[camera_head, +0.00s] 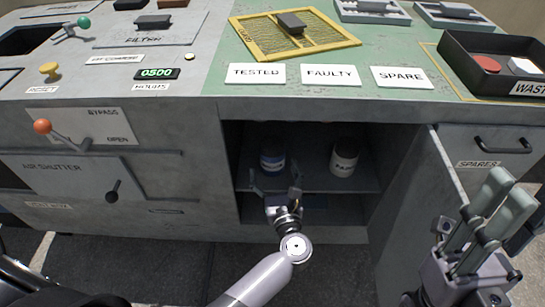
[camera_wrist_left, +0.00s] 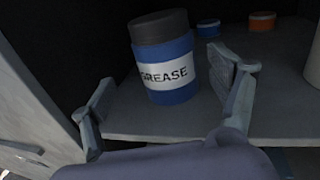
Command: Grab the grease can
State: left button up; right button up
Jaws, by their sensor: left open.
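The grease can (camera_wrist_left: 176,94) is blue with a dark lid and a white label reading GREASE. It stands upright on the cabinet shelf, and in the head view the can (camera_head: 272,160) is at the shelf's left. My left gripper (camera_head: 275,180) reaches into the open cabinet just in front of the can. In the left wrist view the left gripper (camera_wrist_left: 162,88) is open, with its fingers apart on either side of the can's lower front and nothing clamped. My right gripper (camera_head: 500,205) is empty at the lower right; its finger gap is unclear.
A white can (camera_head: 344,161) with a dark lid stands to the right on the shelf (camera_head: 308,181). Small blue (camera_wrist_left: 208,28) and orange (camera_wrist_left: 262,21) containers sit farther back. An open cabinet door (camera_head: 412,200) bounds the right side. The worktop overhangs above.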

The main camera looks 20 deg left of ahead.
pick_arm(q)
jog(key=x, duration=0.2)
jog(key=b+x, duration=0.1)
jog(key=x, duration=0.2)
jog(key=shift+w+d+r+b, duration=0.15)
jog(key=shift+w+b, duration=0.15)
jog(key=shift+w, duration=0.15)
jog(key=c, duration=1.6)
jog(key=shift+o, duration=0.2)
